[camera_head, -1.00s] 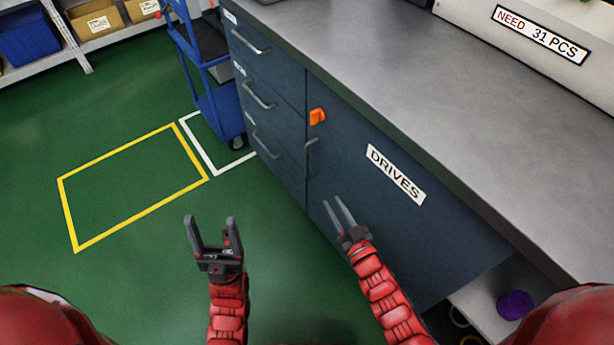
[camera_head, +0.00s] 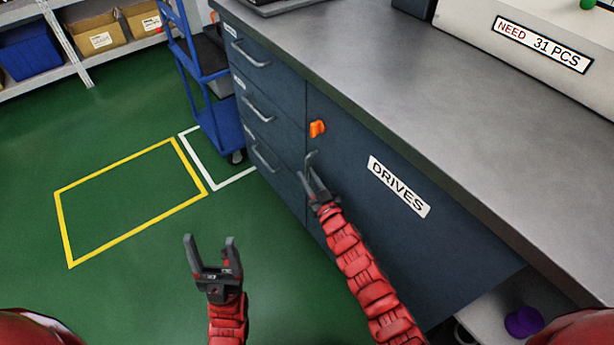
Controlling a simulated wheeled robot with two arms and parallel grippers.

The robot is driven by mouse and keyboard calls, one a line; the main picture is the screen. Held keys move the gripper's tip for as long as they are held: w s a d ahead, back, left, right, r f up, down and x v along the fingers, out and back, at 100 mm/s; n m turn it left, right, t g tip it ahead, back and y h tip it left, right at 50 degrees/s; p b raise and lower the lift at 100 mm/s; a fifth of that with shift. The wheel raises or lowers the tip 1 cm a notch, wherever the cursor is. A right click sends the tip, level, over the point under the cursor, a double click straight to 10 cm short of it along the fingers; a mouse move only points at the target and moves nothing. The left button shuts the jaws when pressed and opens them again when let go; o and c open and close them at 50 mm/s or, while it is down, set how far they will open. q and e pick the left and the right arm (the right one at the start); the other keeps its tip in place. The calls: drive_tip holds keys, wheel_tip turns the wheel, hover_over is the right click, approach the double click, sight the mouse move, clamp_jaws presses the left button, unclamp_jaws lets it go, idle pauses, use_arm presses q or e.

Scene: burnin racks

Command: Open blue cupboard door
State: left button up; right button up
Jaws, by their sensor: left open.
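The blue cupboard door (camera_head: 365,215), labelled DRIVES, is shut in the dark blue bench front. Its grey upright handle (camera_head: 309,158) is near the door's left edge, below an orange latch (camera_head: 317,128). My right gripper (camera_head: 307,175) is at this handle, with its fingertips overlapping the handle's lower part. The fingers partly hide the handle, and I cannot tell whether they have closed on it. My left gripper (camera_head: 210,243) is open and empty above the green floor, left of the bench and away from the door.
Drawers with grey handles (camera_head: 258,108) are left of the door. The grey worktop (camera_head: 430,110) overhangs the front. A blue trolley (camera_head: 216,110) stands beyond the drawers. A purple object (camera_head: 524,321) sits on an open shelf at lower right. The yellow-outlined floor area is clear.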

drive_tip(key=shift+w+a, duration=0.25)
drive_tip(key=shift+w, duration=0.15)
clamp_jaws()
idle(1.3)
